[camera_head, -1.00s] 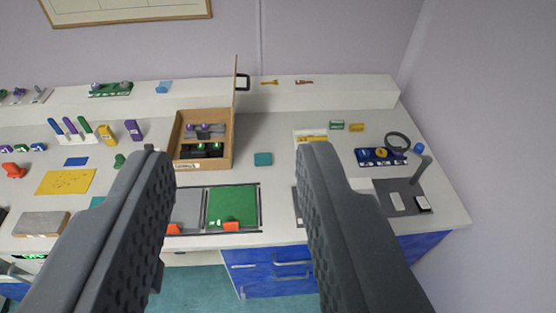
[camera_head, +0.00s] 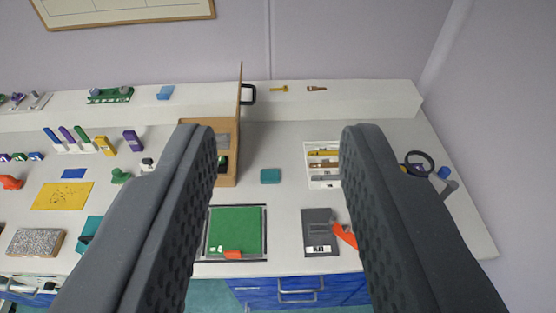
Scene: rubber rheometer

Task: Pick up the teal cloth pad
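A small teal pad (camera_head: 270,176) lies flat on the white bench, between the open wooden box and a white slotted tray. It appears between my two fingers in the picture, well beyond them. A second teal item (camera_head: 88,232) lies at the left of the bench, partly covered by my left finger; I cannot tell what it is made of. My gripper (camera_head: 280,137) is open and empty, its dark grey fingers wide apart above the bench and touching nothing.
The wooden box (camera_head: 228,177) with its raised lid stands left of the pad, partly hidden. The slotted tray (camera_head: 323,185) is to the right. A green plate (camera_head: 236,231) and a dark grey plate (camera_head: 317,234) lie nearer. A raised shelf (camera_head: 330,100) runs behind. Bare bench surrounds the pad.

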